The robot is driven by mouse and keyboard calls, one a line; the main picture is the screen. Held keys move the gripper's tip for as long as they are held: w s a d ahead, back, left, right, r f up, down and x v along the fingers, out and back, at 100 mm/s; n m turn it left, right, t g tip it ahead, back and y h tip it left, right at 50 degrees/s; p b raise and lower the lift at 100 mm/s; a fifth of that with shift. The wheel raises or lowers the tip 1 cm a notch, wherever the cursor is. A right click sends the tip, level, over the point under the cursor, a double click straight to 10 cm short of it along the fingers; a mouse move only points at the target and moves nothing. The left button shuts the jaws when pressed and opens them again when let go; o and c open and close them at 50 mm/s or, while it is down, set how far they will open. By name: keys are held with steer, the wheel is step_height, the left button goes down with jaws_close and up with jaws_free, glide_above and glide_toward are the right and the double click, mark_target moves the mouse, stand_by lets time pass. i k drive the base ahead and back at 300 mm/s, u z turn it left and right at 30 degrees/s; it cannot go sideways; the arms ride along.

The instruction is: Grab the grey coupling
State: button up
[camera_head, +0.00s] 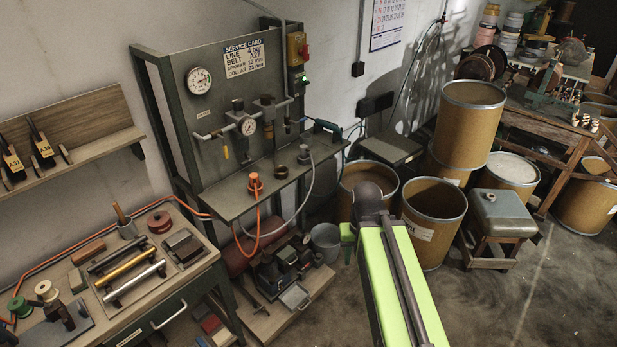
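The grey coupling (304,156) stands at the right part of the green bench shelf, with a grey hose running down from it. An orange coupling (255,183) with an orange hose stands to its left, nearer the shelf's front edge. A dark brown cup-like fitting (281,172) sits between them. My lime-green arm reaches up from the bottom edge to a dark joint, to the right of and below the shelf. A small lime-green piece shows just left of the joint.
The service panel (215,110) with gauges, pipes and valves rises behind the shelf (232,203). Brown drums (433,215) and a grey bucket (325,240) crowd around my arm. Clear floor (510,300) lies at lower right.

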mark_target(303, 148)
steer(key=z, duration=0.05)
steer(key=k, duration=0.5)
steer(key=u, duration=0.95)
steer(key=i, duration=1)
